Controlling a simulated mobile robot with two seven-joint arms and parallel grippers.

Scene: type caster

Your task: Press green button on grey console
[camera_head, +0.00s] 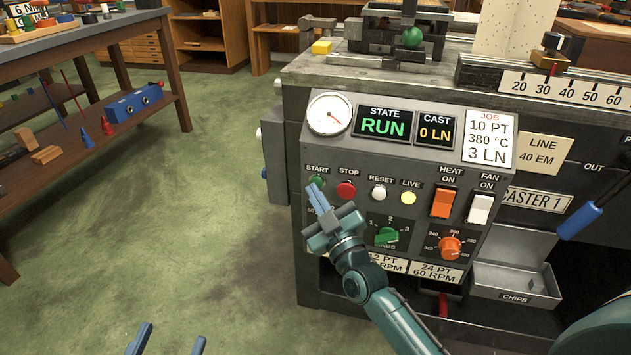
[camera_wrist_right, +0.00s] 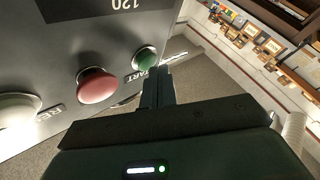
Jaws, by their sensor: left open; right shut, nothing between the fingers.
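The grey console (camera_head: 407,112) fronts the machine and carries a row of buttons. The green button (camera_head: 317,181), labelled START, is at the left end of the row and is partly covered by my gripper. It also shows in the right wrist view (camera_wrist_right: 145,57). My right gripper (camera_head: 315,189) is shut and empty, its fingertips right at the green button; whether they touch it I cannot tell. In the right wrist view its closed fingers (camera_wrist_right: 158,74) end beside the button. My left gripper (camera_head: 168,342) is open and empty over the floor at the bottom edge.
The red STOP button (camera_head: 346,190) sits just right of START, then the white RESET button (camera_head: 378,193). The display (camera_head: 383,124) reads RUN in green. Dials and switches lie below and right. Green floor left of the machine is clear.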

